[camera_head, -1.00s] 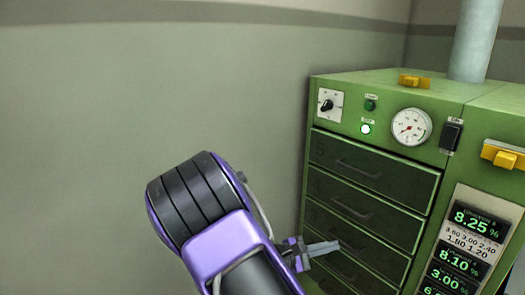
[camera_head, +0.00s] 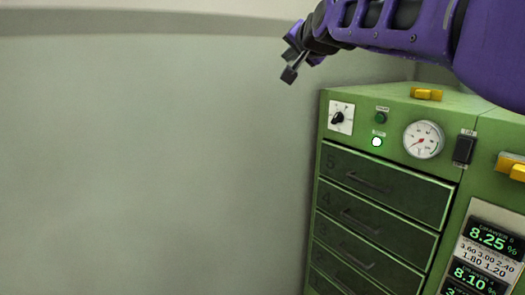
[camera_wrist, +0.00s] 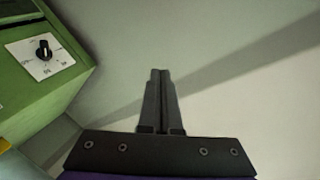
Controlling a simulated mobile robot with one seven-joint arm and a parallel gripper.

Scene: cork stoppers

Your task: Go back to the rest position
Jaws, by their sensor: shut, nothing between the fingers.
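My gripper (camera_head: 289,75) is at the upper middle of the head view, on the end of my purple arm that reaches in from the upper right. It is above and to the left of the green cabinet, in front of the wall. In the wrist view my gripper (camera_wrist: 160,72) has its two dark fingers side by side and touching. Nothing is held between them. No cork stoppers show in either view.
The green cabinet (camera_head: 445,170) stands at right, with shut numbered drawers, a gauge (camera_head: 423,139), a knob (camera_head: 340,117), yellow handles (camera_head: 427,94) and percent displays (camera_head: 490,236). The knob also shows in the wrist view (camera_wrist: 44,50). The wall (camera_head: 150,160) at left is bare.

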